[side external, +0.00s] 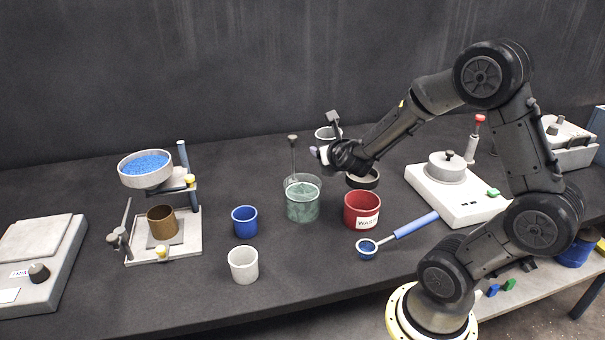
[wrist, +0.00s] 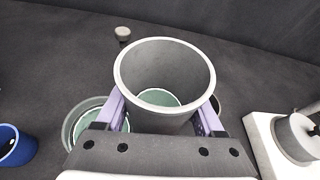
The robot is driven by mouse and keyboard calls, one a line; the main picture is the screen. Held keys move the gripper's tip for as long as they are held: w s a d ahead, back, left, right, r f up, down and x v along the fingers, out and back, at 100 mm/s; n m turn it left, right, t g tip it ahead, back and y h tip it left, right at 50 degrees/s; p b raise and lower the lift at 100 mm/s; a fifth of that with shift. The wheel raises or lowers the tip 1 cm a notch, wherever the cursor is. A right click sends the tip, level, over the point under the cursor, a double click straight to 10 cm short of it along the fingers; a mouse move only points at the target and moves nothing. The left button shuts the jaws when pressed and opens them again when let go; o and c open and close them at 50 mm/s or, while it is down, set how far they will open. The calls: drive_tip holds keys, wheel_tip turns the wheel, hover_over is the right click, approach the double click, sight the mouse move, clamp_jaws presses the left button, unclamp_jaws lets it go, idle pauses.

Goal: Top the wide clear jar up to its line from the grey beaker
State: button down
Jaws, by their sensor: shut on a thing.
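The grey beaker (wrist: 165,62) is between the purple fingers of my gripper (wrist: 165,115) in the wrist view, with green material showing at its bottom. My gripper is shut on it. In the side view my gripper (side external: 330,153) holds the beaker (side external: 328,133) above the table, roughly upright, its lower part mostly hidden. The wide clear jar (side external: 303,203) stands on the table below and slightly left of my gripper, with green contents and some clear wall above them. The jar (wrist: 73,128) also shows at lower left in the wrist view, partly hidden by a finger. I cannot make out its line.
A red tub labelled waste (side external: 361,211) stands right of the jar, with a black dish (side external: 363,180) behind it. A blue-handled scoop (side external: 415,225), blue cup (side external: 244,221) and white cup (side external: 243,265) are near. A white device (side external: 455,197) stands at right, a sieve stand (side external: 190,235) at left.

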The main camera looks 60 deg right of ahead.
sight(328, 137)
drive_tip(key=shift+s+r+m, duration=0.1)
drive_tip(key=shift+r+m, duration=0.4)
drive_tip(key=shift+r, duration=0.8)
drive_tip(key=shift+r+y, duration=0.2)
drive_tip(key=shift+y, duration=0.1)
drive_tip(key=shift+a, duration=0.1)
drive_tip(key=w+a+f+n+t+y, duration=0.2)
drive_tip(key=w+a, duration=0.3)
drive_tip(key=a, duration=0.6)
drive_tip(key=w+a+f+n+t+y, duration=0.2)
drive_tip(key=w+a+f+n+y, duration=0.1)
drive_tip(key=a, duration=0.9)
drive_tip(key=w+f+n, duration=0.1)
drive_tip(key=w+f, duration=0.1)
drive_tip(key=shift+w+a+y, duration=0.25)
drive_tip(key=shift+w+y, duration=0.1)
drive_tip(key=shift+y, duration=0.05)
